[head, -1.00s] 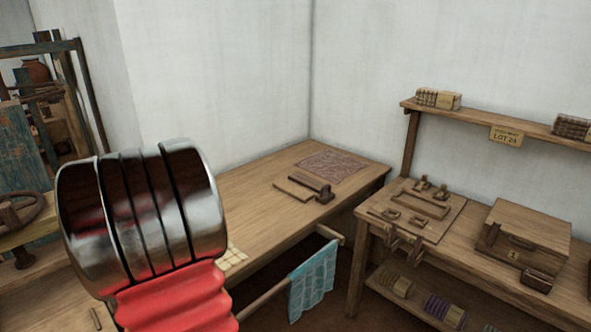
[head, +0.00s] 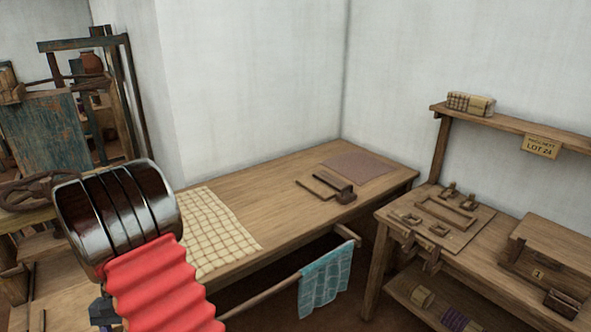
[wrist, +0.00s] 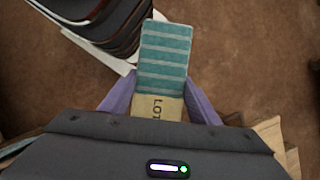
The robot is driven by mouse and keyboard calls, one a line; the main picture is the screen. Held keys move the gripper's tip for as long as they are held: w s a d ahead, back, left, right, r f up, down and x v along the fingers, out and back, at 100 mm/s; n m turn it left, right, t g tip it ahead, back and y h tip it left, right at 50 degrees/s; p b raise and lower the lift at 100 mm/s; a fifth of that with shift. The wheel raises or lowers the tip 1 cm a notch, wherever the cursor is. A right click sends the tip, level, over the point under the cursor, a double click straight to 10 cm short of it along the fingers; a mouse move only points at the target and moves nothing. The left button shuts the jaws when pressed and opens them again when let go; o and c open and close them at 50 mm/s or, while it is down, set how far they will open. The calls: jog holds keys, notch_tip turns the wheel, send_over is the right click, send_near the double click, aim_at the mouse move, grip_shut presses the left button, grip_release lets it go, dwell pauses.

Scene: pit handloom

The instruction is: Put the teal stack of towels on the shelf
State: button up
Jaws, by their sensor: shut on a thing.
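The teal stack of towels (wrist: 164,55) is striped and has a tan paper band with "LOT" lettering. In the wrist view my gripper (wrist: 160,101) is shut on it, its purple fingers on both sides of the banded end. The stack sticks out beyond the fingers, over brown floor. In the head view my red and chrome arm fills the lower left, and the held stack is not visible. The wooden wall shelf (head: 515,125) is at the upper right, apart from my arm. It carries a banded stack (head: 470,103) near its left end and a LOT 24 sign (head: 541,146).
A long table (head: 285,222) bears a checked cloth (head: 213,235) and small boards. A teal cloth (head: 325,275) hangs on a rail at its front. The right bench (head: 455,262) holds wooden fittings and a box (head: 550,255). A loom frame (head: 125,90) stands left. Shelf space right of its stack looks clear.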

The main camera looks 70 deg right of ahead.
jog(key=w+a+f+n+g+h, duration=0.1)
jog(key=w+a+f+n+h, duration=0.1)
jog(key=a+n, duration=0.4)
jog(key=w+a+f+n+g+h, duration=0.1)
jog(key=w+a+f+n, duration=0.4)
jog(key=a, duration=0.3)
jog(key=shift+w+a+f+n+g+h, duration=0.15)
jog(key=shift+w+a+n+g+h, duration=0.25)
jog(key=shift+n, duration=0.3)
